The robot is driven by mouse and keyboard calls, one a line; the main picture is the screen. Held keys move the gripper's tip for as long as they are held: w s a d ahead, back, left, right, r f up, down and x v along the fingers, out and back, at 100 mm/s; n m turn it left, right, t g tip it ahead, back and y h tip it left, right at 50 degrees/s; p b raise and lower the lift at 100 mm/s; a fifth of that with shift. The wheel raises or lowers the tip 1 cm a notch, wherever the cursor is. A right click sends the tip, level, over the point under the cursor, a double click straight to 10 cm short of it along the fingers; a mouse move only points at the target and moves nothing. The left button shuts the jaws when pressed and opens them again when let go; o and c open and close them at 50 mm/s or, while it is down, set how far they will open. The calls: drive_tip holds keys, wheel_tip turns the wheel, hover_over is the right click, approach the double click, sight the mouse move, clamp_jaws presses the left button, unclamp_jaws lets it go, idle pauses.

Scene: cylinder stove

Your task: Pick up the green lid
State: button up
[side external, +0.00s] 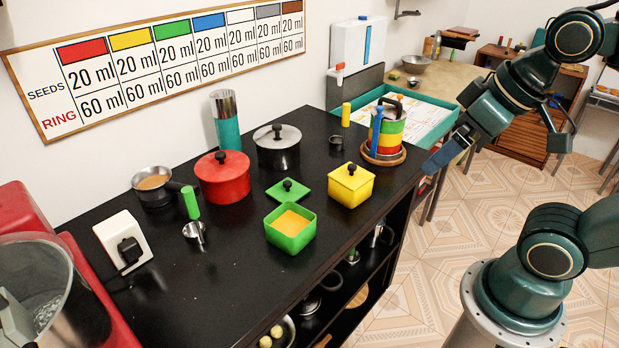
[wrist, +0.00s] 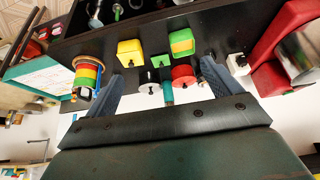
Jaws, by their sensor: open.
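The pot holds something orange-yellow. In the wrist view the lid (wrist: 161,61) shows small and far off, beside the green pot (wrist: 181,42). My gripper (side external: 438,161) is in the air off the counter's right end, well right of the lid and apart from it. Its two blue-grey fingers are spread wide in the wrist view (wrist: 162,74) with nothing between them.
A yellow lidded pot (side external: 350,186) stands right of the lid, and a red pot (side external: 222,178) and a dark pot (side external: 278,156) stand behind it. A striped ring stack (side external: 390,137) is on the counter's right end, nearest my gripper. The counter's front left (side external: 200,290) is clear.

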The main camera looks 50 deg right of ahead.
drive_tip(key=shift+o, duration=0.7)
